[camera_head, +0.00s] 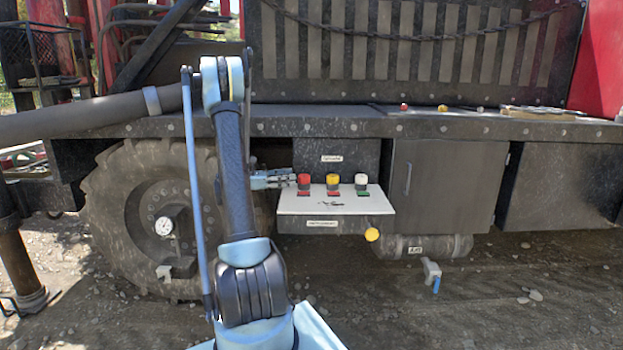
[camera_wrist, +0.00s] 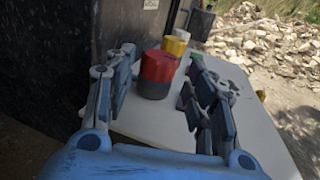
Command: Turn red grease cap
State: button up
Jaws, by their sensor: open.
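The red grease cap (camera_head: 304,180) is the leftmost of three caps on a white shelf (camera_head: 350,205) under the truck deck. In the wrist view, the red cap (camera_wrist: 158,66) has a dark grey base and stands upright. My gripper (camera_head: 287,179) is at the left of the red cap, at about its height. In the wrist view, my open gripper (camera_wrist: 163,70) has one finger on each side of the cap's line. Gaps show on both sides, and nothing is held. I cannot tell how far the fingertips reach past the cap.
A yellow cap (camera_head: 332,181) and a white cap (camera_head: 361,181) stand to the right of the red one. A dark panel (camera_head: 337,160) rises behind the shelf. The deck edge (camera_head: 330,127) overhangs above. A large tyre (camera_head: 135,220) is at the left.

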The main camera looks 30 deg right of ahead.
aim_at(304, 179)
jog(key=x, duration=1.1)
jog(key=shift+c, duration=0.2)
jog(key=c, duration=0.9)
jog(key=shift+w, duration=0.1)
jog(key=shift+c, duration=0.9)
